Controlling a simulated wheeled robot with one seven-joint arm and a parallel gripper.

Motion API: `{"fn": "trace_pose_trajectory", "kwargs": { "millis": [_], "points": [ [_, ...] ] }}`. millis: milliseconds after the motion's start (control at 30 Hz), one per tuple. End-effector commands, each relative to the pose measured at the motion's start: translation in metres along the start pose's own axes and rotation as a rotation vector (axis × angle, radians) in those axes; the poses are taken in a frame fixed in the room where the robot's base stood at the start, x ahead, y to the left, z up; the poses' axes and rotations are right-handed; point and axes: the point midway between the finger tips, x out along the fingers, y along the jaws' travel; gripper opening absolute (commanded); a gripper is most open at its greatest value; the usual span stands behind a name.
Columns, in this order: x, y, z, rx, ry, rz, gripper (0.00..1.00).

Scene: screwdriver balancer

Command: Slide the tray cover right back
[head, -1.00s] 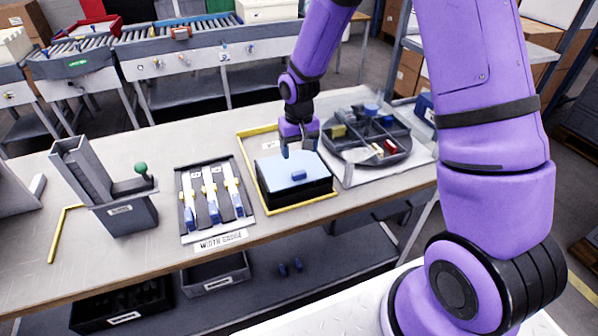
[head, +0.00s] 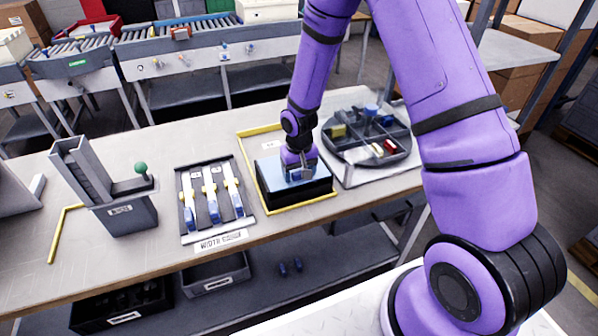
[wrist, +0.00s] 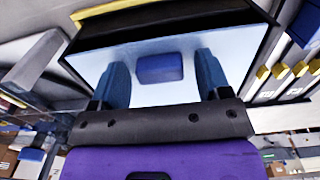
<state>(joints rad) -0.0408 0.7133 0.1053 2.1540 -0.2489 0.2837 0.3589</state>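The black tray (head: 296,196) stands on the bench, with its pale blue cover (head: 268,172) lying over its top. A small blue knob (wrist: 160,68) stands up from the cover (wrist: 150,97) in the wrist view. My gripper (head: 301,175) is low over the cover in the head view and hides the knob there. In the wrist view my gripper (wrist: 161,64) is open. Its two blue fingers are on either side of the knob, with a gap showing on each side. The tray's inside is hidden under the cover.
A yellow outline (head: 247,160) surrounds the tray. To its right is a round divided dish (head: 395,160) with small coloured parts. To its left are the width gauge (head: 212,200) and a grey stand with a green knob (head: 141,168). Bare bench lies behind the gauge.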

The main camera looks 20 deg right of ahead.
Motion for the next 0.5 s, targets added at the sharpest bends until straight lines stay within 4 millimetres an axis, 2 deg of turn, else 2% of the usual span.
{"fn": "trace_pose_trajectory", "kwargs": {
  "millis": [33,267,367,500],
  "points": [
    [0.0,0.0,0.0,0.0,0.0,0.0,0.59],
    [0.0,0.0,0.0,0.0,0.0,0.0,0.06],
    [0.0,0.0,-0.002,0.001,0.0,0.0,0.04],
    [0.0,0.0,-0.021,0.002,0.002,0.0,0.04]
  ]
}}
